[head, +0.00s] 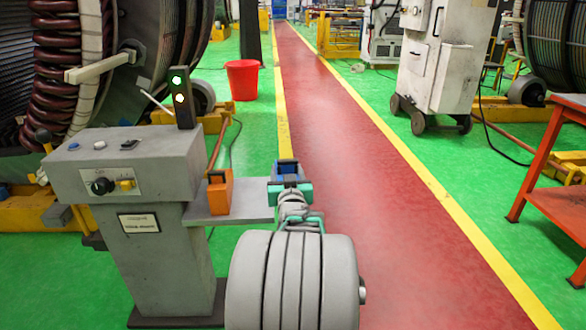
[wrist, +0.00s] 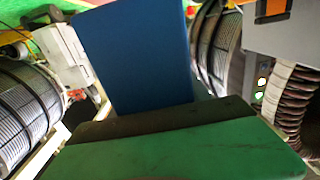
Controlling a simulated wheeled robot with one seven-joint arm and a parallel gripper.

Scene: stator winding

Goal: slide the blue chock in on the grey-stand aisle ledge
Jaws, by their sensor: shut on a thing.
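The blue chock (head: 286,169) is at the right, aisle-side end of the grey stand's ledge (head: 250,208) in the head view. My gripper (head: 290,188), with green fingers, is shut on it. I cannot tell whether the chock touches the ledge or is held just above it. In the wrist view the chock (wrist: 145,55) is a large blue face above a green finger (wrist: 185,150) with a dark pad. The grey stand (head: 155,230) has a control box on top. The chock's underside is hidden.
An orange chock (head: 220,191) stands on the ledge, left of the blue one. A signal light (head: 180,97) rises from the stand. A red bucket (head: 243,80) stands farther back. The red aisle (head: 400,230) is clear; an orange table (head: 560,190) is at right.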

